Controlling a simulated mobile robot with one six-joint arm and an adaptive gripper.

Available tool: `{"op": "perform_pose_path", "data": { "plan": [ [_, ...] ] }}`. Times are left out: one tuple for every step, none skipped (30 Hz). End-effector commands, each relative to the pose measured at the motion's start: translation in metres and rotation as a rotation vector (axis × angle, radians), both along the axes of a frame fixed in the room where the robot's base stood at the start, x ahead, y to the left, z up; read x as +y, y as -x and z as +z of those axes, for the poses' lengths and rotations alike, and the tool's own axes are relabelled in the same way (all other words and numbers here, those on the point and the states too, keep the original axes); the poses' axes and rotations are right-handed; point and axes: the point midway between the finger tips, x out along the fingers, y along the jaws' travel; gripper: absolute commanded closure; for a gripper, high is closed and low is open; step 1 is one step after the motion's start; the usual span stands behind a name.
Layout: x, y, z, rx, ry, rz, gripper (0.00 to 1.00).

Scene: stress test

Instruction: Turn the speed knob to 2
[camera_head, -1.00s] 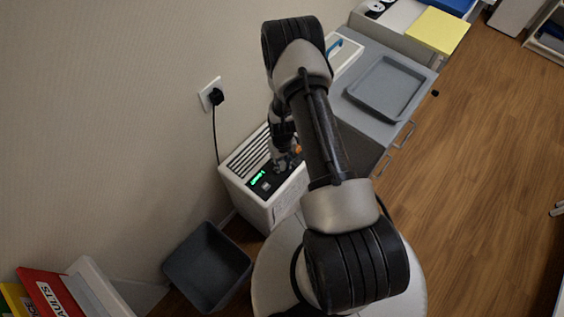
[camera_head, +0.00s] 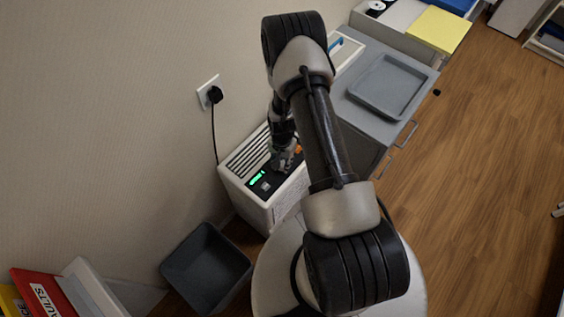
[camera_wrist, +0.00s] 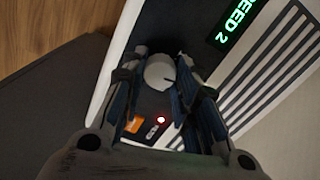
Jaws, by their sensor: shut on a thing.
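A white box-shaped machine (camera_head: 266,208) with a dark control panel stands on the floor against the wall. Its green display (camera_wrist: 232,21) reads "SPEED 2" in the wrist view; it also glows in the head view (camera_head: 258,178), too small to read there. A round light-grey knob (camera_wrist: 159,74) sits on the panel between my fingers. My gripper (camera_wrist: 160,63) is shut on the knob, with a finger at each side.
Near the knob are an orange part (camera_wrist: 133,124) and a red light (camera_wrist: 161,120). A grey open bin (camera_head: 207,267) stands at lower left. A grey cabinet with a tray (camera_head: 389,85) is behind at right. A black plug (camera_head: 215,94) with a cord is in the wall. Wooden floor is free at right.

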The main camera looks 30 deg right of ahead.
Motion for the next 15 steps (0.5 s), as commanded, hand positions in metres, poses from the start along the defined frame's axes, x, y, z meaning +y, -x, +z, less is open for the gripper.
{"op": "perform_pose_path", "data": {
  "plan": [
    [-0.0001, -0.0001, -0.0001, 0.000, 0.000, -0.024, 0.96],
    [0.0000, -0.0001, -0.0001, 0.000, 0.000, -0.038, 0.96],
    [0.0000, -0.0001, 0.0000, 0.000, 0.000, -0.054, 0.96],
    [-0.0001, -0.0001, 0.0000, 0.000, 0.000, -0.066, 0.96],
    [-0.0001, -0.0001, 0.0000, 0.000, 0.000, -0.075, 0.96],
    [-0.0001, -0.0001, 0.0000, 0.000, 0.000, -0.087, 0.96],
    [-0.0001, -0.0001, 0.0000, 0.000, 0.000, -0.095, 0.96],
    [-0.0001, -0.0001, 0.0001, 0.000, 0.000, -0.102, 0.96],
    [-0.0001, -0.0001, 0.0001, 0.000, 0.000, -0.108, 0.96],
    [0.0000, 0.0000, 0.0001, 0.000, 0.000, -0.113, 0.96],
    [0.0000, 0.0000, 0.0001, 0.000, 0.000, -0.117, 0.96],
    [0.0000, 0.0000, 0.0001, 0.000, 0.000, -0.122, 0.96],
    [0.0000, 0.0000, 0.0001, 0.000, 0.000, -0.124, 0.96],
    [0.0000, 0.0000, 0.0001, 0.000, 0.000, -0.125, 0.96],
    [0.0000, 0.0000, 0.0001, 0.000, 0.000, -0.127, 0.96]
  ]
}}
